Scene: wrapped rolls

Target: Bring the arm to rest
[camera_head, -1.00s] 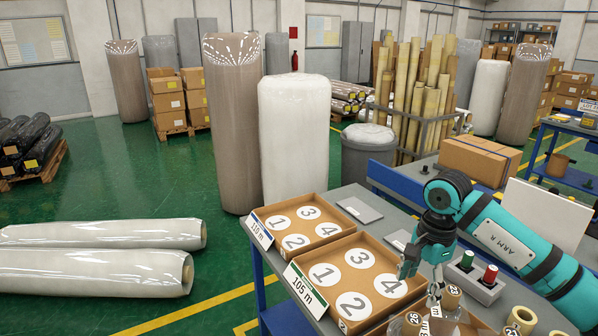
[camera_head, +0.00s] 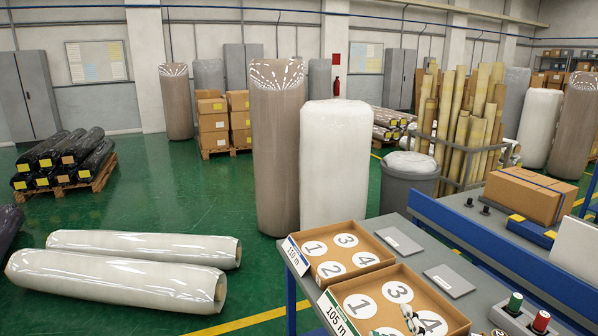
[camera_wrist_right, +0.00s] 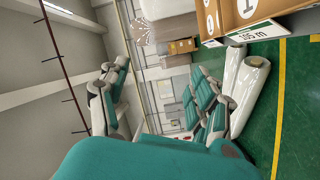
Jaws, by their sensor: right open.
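My right gripper (camera_wrist_right: 158,70) shows in the right wrist view with its two teal and grey fingers spread wide and nothing between them. The rest of my right arm is out of the head view. My left gripper is not in view. The cardboard tray labelled 105 m (camera_head: 438,288) and the one labelled 110 m (camera_head: 383,250) have numbered white circles and no rolls on the circles that show.
A green button (camera_head: 514,300) and a red button (camera_head: 541,320) stand at the table's right. A carton (camera_head: 530,195) sits on the bench behind. Two wrapped white rolls (camera_head: 120,281) lie on the floor at left. A grey bin (camera_head: 409,183) stands behind the table.

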